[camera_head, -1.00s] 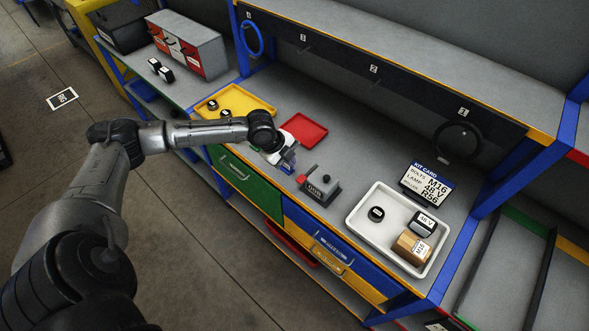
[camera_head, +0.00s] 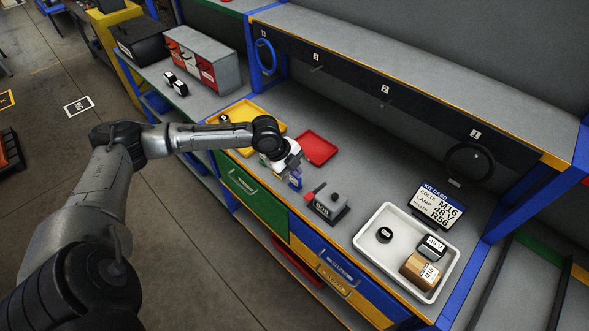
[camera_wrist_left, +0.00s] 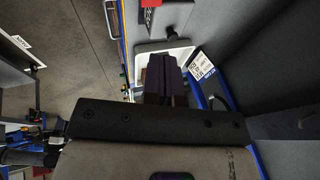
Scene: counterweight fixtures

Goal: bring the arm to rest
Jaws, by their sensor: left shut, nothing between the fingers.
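My left arm comes in from the left in the head view and reaches over the workbench. My left gripper (camera_head: 294,180) is above the front edge of the bench, left of the grey and red fixture (camera_head: 327,203). It is shut and empty. In the left wrist view the dark closed fingers (camera_wrist_left: 164,78) show in the middle, with the white tray behind them. My right gripper is in neither view.
A white tray (camera_head: 362,243) holds a black round piece, a 48 V block and an M16 box. A kit card (camera_head: 436,206) stands behind it. A red tray (camera_head: 317,147) and a yellow tray (camera_head: 243,107) lie near the arm. Drawers (camera_head: 252,190) are below.

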